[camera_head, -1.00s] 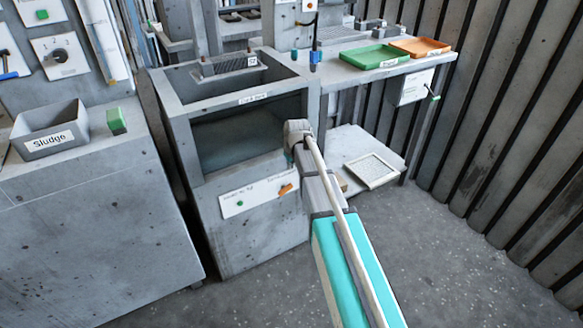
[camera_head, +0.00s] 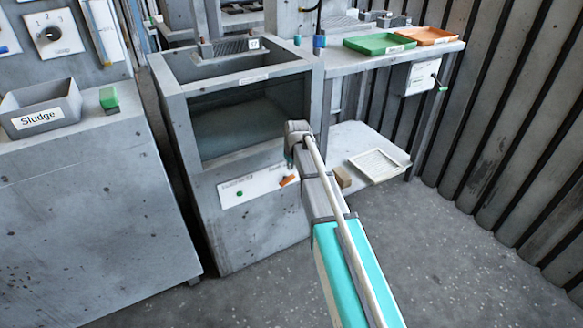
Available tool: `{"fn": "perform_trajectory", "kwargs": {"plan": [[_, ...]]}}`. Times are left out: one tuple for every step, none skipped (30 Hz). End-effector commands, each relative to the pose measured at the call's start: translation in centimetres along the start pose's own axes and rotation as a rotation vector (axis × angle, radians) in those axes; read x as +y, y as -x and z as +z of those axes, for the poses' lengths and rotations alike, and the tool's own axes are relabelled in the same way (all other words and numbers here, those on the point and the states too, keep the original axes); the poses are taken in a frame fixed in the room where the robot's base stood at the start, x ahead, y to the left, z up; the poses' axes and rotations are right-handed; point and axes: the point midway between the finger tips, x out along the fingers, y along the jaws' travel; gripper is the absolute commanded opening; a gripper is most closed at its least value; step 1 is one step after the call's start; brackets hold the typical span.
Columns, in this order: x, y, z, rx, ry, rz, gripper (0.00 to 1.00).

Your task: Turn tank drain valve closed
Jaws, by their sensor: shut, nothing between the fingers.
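The tank (camera_head: 240,82) is a grey open-topped box with a dark window in its front. A white panel (camera_head: 262,193) on its lower front carries a small green round part (camera_head: 239,193) and an orange handle (camera_head: 289,181), which looks like the drain valve. The handle is slanted, its right end higher. My arm reaches up from the bottom right, and its end is in front of the tank's right edge. My gripper (camera_head: 289,159) shows only as a small dark part just above the orange handle. It is shut and holds nothing. Contact with the handle cannot be told.
A grey bench with a "Sludge" bin (camera_head: 40,108) and a green block (camera_head: 108,99) stands left. At right, a table holds a green tray (camera_head: 380,43) and an orange tray (camera_head: 425,36). A low shelf (camera_head: 345,142) is below. Floor is clear at right.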

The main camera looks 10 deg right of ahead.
Motion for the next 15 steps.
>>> {"fn": "perform_trajectory", "kwargs": {"plan": [[0.0, -0.8, 0.1, 0.000, 0.000, 0.000, 0.00], [0.0, -1.1, 0.1, 0.000, 0.000, 0.000, 0.00], [0.1, -1.3, 0.2, 0.000, 0.000, 0.000, 0.00], [0.1, -1.6, 0.3, 0.000, -0.001, 0.000, 0.00], [0.1, -1.8, 0.4, 0.000, -0.001, 0.000, 0.00], [0.1, -2.1, 0.5, 0.000, -0.001, 0.000, 0.00], [0.2, -2.3, 0.6, 0.000, -0.001, 0.000, 0.00], [0.2, -2.5, 0.6, 0.000, -0.001, 0.000, 0.00], [0.2, -2.8, 0.7, 0.000, -0.001, 0.000, 0.00], [0.2, -3.0, 0.8, 0.000, -0.001, 0.000, 0.00], [0.3, -3.1, 0.8, 0.000, -0.001, 0.000, 0.00], [0.3, -3.4, 0.9, 0.000, -0.001, 0.000, 0.00], [0.3, -3.5, 0.9, 0.000, -0.001, 0.000, 0.00], [0.3, -3.6, 1.0, 0.000, -0.001, 0.000, 0.00], [0.4, -3.8, 1.0, 0.000, -0.001, 0.000, 0.00]]}}
